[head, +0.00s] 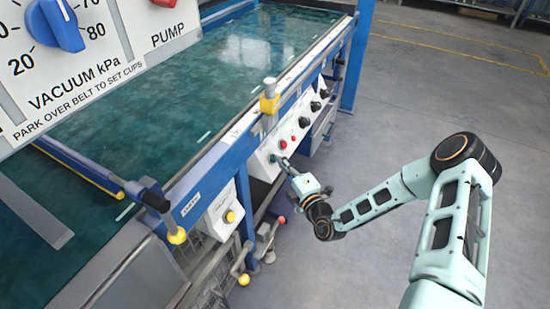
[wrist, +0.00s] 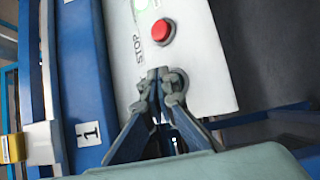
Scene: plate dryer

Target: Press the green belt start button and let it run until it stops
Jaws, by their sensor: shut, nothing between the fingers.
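My gripper (head: 276,158) is shut and empty, with its tips at the lower end of the white control panel (head: 262,164) on the belt table's side. In the wrist view the closed fingertips (wrist: 161,76) are against or very close to the panel face. A red button (wrist: 162,31) beside the word STOP sits just above the tips. A small green mark (wrist: 141,5) is cut off at the top edge. I cannot make out the green start button; the fingers may hide it. A grey round part shows beside the tips.
The green belt (head: 190,75) lies behind a blue rail. Dark knobs (head: 315,105) sit farther along the panel. A yellow-based post (head: 269,100) stands above it. A lower box (head: 222,212) has a yellow button. The floor (head: 410,110) to the right is clear.

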